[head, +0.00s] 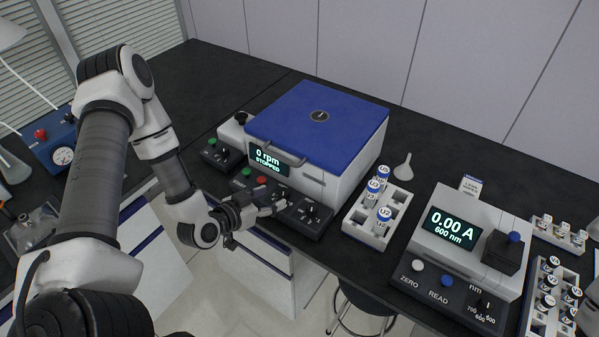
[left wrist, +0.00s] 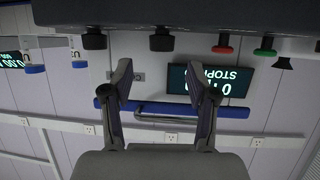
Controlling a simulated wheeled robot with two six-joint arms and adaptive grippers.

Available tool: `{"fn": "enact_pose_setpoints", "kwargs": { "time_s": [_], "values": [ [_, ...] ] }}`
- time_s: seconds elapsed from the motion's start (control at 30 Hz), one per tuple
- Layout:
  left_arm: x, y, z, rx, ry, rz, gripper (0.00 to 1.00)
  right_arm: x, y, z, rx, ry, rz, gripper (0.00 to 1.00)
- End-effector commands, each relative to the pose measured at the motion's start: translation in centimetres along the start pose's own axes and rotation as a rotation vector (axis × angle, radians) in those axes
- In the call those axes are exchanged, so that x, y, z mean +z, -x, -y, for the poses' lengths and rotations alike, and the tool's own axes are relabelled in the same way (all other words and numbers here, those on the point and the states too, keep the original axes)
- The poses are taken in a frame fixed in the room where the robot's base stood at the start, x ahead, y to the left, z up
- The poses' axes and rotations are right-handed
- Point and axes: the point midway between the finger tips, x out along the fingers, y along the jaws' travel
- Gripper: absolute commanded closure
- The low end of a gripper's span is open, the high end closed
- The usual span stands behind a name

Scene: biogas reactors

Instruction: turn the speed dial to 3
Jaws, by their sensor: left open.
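The centrifuge (head: 318,125) has a blue lid and a screen (head: 269,162) reading "0 rpm STOPPED". Its dark front panel (head: 262,203) carries a green button, a red button and two black dials, the left dial (head: 281,193) and the right dial (head: 310,211). I cannot read their labels or settings, so which is the speed dial is unclear. My left gripper (head: 262,214) is open and empty at the panel's front, close to the dials. In the left wrist view, upside down, the dials (left wrist: 161,40) (left wrist: 95,39) appear beyond the open fingers (left wrist: 163,82). My right gripper is not in view.
A vial rack (head: 368,222) stands right of the centrifuge, with a funnel (head: 404,166) behind it. A photometer (head: 467,240) reading "0.00 A" and more vial racks (head: 548,300) are farther right. A blue device with a gauge (head: 62,145) is at far left.

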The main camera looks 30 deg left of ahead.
Motion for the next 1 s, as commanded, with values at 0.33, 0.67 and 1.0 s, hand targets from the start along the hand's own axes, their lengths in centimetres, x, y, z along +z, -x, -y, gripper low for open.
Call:
{"fn": "enact_pose_setpoints", "kwargs": {
  "time_s": [0.33, 0.67, 1.0],
  "values": [
    [-0.1, -6.2, -0.1, 0.004, -0.005, -0.005, 0.41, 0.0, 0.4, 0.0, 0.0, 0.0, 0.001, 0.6],
    [0.0, -7.3, -0.1, 0.004, 0.0, -0.005, 0.41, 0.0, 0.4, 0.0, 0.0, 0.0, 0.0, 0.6],
    [0.0, -7.3, -0.1, 0.004, -0.001, -0.006, 1.0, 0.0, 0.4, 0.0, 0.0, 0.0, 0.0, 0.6]
  ]
}}
